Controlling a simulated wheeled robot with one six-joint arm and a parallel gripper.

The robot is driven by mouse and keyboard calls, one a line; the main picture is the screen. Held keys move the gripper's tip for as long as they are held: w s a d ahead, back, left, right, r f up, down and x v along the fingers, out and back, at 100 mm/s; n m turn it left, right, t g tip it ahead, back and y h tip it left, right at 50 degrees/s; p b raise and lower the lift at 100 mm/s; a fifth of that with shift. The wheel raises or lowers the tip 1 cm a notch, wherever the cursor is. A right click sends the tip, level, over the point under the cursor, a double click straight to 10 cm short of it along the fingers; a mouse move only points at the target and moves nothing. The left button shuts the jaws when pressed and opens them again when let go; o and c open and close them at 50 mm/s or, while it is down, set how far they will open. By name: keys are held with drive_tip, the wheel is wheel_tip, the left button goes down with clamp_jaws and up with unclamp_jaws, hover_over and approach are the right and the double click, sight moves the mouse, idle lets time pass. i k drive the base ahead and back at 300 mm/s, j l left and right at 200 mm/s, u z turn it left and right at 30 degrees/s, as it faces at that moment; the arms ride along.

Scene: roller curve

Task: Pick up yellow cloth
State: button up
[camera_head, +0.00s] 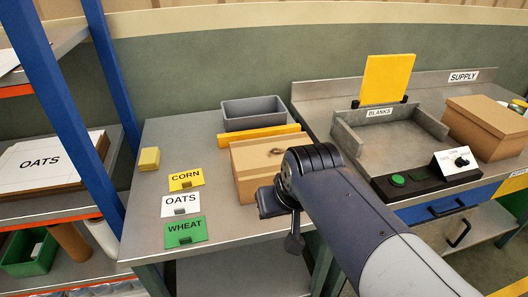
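The yellow cloth (149,159) looks like a small folded stack, lying near the left edge of the grey metal table (150,235). My arm reaches in from the lower right over the table. My gripper (294,242) seems to be the small dark part hanging at the arm's end, near the table's front right edge. It is well to the right of the cloth and apart from it. Its fingers cannot be made out clearly, and nothing is seen held.
A cardboard box (250,158), a yellow bar (258,135) and a grey bin (253,112) lie beyond. A blue post (98,60) rises at left. The table's front left is clear.

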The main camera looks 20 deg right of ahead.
sight(150, 157)
drive_tip(key=i+j+u, duration=0.15)
drive_tip(key=u, duration=0.2)
drive_tip(key=i+u, duration=0.75)
drive_tip(key=k+j, duration=0.05)
